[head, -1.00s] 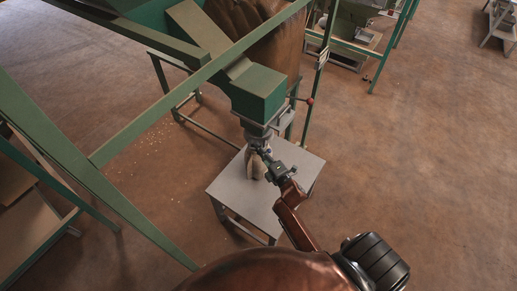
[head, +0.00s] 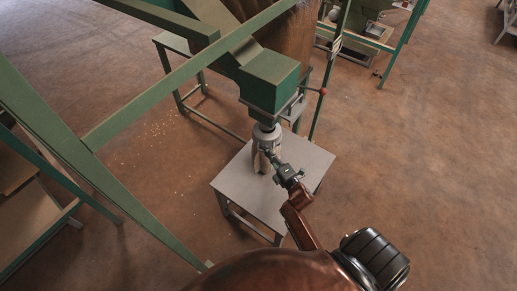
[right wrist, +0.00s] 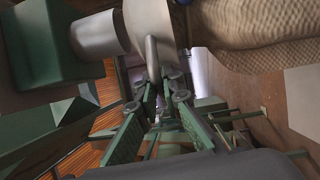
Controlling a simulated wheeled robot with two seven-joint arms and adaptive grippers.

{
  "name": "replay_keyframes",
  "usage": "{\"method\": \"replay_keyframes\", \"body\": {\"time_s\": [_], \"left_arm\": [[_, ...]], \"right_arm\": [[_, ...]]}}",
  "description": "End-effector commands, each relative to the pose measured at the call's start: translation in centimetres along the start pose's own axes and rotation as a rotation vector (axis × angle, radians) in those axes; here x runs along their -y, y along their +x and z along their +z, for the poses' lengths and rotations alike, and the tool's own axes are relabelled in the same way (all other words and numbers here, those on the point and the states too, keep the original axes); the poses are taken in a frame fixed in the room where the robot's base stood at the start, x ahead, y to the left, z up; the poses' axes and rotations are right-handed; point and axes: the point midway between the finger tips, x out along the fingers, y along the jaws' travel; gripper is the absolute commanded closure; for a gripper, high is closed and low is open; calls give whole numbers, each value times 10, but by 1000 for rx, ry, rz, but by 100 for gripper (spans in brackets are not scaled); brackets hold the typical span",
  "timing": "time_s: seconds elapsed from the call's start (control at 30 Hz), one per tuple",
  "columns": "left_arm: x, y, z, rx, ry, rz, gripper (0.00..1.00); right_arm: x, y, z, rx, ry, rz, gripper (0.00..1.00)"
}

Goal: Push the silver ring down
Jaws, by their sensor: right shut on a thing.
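The silver ring (head: 266,133) sits around the lower end of the grey spout under the green hopper box (head: 270,78), at the top of a pale sack (head: 260,163). In the right wrist view the ring (right wrist: 150,22) shows large, beside the narrower grey spout (right wrist: 97,36). The woven sack (right wrist: 255,24) is on its other side. My right gripper (head: 270,156) is at the ring's near side. In the wrist view its fingers (right wrist: 158,88) are shut on the ring's thin silver handle (right wrist: 152,58). My left gripper is not in view.
The sack stands on a small grey table (head: 245,190) below the spout. Green frame beams (head: 190,80) cross the left side, and a thin post with a red knob (head: 322,91) stands right of the hopper.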

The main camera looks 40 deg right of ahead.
Motion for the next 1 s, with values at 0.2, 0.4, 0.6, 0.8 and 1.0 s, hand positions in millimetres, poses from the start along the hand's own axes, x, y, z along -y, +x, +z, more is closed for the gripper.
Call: {"method": "replay_keyframes", "body": {"time_s": [0.2,0.4,0.6,0.8,1.0], "left_arm": [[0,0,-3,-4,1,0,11],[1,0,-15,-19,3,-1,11],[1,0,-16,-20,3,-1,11],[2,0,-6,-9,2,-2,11],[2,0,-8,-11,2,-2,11]], "right_arm": [[6,-2,-2,0,3,-13,100],[6,-2,-2,-1,3,-13,81],[5,-1,-2,-1,2,-10,74],[4,-2,-1,0,2,-8,74],[4,-25,-1,0,2,-10,74]]}}
